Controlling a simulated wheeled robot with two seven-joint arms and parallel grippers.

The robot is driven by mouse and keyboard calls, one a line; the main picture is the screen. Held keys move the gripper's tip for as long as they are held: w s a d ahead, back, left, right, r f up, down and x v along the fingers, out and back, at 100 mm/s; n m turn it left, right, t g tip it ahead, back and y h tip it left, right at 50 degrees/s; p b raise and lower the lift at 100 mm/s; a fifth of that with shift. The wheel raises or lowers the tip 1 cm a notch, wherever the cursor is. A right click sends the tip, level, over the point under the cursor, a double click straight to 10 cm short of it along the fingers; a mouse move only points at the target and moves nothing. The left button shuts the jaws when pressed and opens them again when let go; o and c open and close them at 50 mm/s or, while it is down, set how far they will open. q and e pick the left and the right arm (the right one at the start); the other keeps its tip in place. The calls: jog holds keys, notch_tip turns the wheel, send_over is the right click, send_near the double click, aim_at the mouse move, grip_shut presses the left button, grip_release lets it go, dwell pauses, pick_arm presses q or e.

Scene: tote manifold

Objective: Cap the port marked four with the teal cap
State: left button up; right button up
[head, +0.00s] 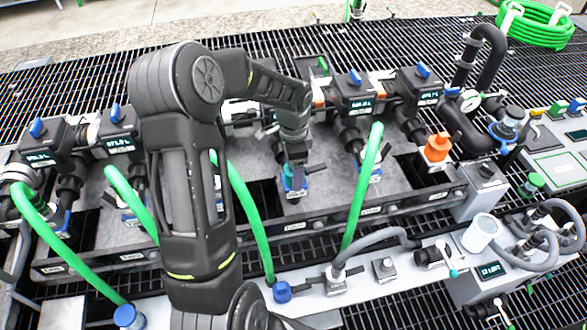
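My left arm comes up from the bottom, left of the middle, and bends down over the manifold (405,187). My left gripper (294,178) points down at a port in the middle of the front row. A small teal-blue piece (290,185) shows at its fingertips; it looks like the teal cap at the port, but the fingers hide most of it. I cannot tell whether the fingers grip it or whether it is seated. The port labels on the front edge (296,226) are too small to read. My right gripper is not in view.
Green hoses run down from the manifold on both sides of the gripper (240,210) (362,190). Valve bodies with blue levers (357,95) line the back.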

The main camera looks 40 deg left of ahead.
pick_arm(q)
notch_tip(320, 180, up, 8)
jog(key=shift+f, duration=0.15)
dwell(0.6)
